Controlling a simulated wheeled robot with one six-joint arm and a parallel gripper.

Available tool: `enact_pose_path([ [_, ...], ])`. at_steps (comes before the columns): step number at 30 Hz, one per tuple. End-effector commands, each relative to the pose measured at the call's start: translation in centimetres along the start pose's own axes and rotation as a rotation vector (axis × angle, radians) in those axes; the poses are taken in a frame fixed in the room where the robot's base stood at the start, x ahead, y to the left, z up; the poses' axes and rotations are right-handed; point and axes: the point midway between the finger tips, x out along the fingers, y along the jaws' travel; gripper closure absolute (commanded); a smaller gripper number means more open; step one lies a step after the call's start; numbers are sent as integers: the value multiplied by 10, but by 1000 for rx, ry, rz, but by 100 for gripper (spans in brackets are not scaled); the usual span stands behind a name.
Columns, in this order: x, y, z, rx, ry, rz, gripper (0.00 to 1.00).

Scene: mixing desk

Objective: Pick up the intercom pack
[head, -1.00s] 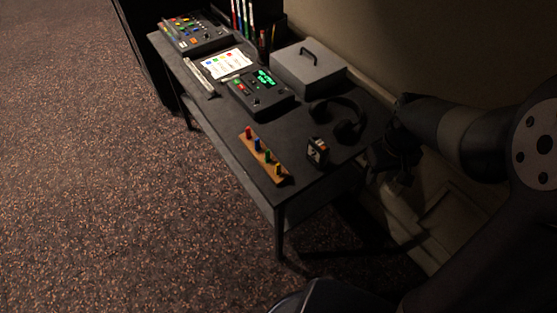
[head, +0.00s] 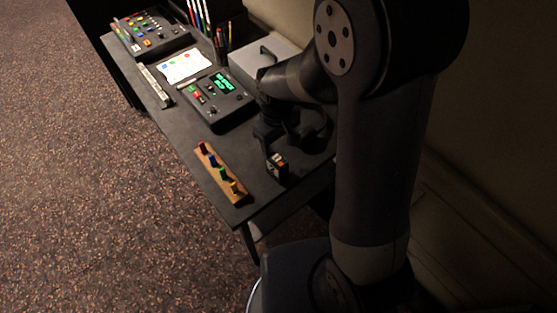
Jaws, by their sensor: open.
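The intercom pack, which I take to be the small dark box with a pale and orange-marked top (head: 279,169), stands near the front right end of the desk. My gripper (head: 269,147) is open and points down at the pack's far side. Its fingertips are dark and overlap the pack's upper edge in the picture. I cannot tell whether they are around it or only above it. Part of the pack is hidden by the gripper.
A wooden strip with coloured pegs (head: 212,162) lies left of the pack. Dark headphones (head: 318,132) lie behind, partly hidden by my arm. A console with a green display (head: 228,88), a white sheet (head: 184,67), a grey box (head: 251,61) and a mixer (head: 150,35) stand farther back.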

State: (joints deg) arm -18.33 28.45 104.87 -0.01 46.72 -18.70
Motion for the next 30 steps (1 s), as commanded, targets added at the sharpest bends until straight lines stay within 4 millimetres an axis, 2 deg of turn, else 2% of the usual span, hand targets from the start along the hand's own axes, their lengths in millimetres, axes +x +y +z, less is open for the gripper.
enact_pose_path([
  [3, 13, 0, 0, 0, -2, -1, 44],
  [10, 27, -1, 1, -1, -3, -1, 44],
  [19, 62, -3, 2, 0, -3, -1, 44],
  [30, 70, -3, 2, 0, 1, 0, 44],
])
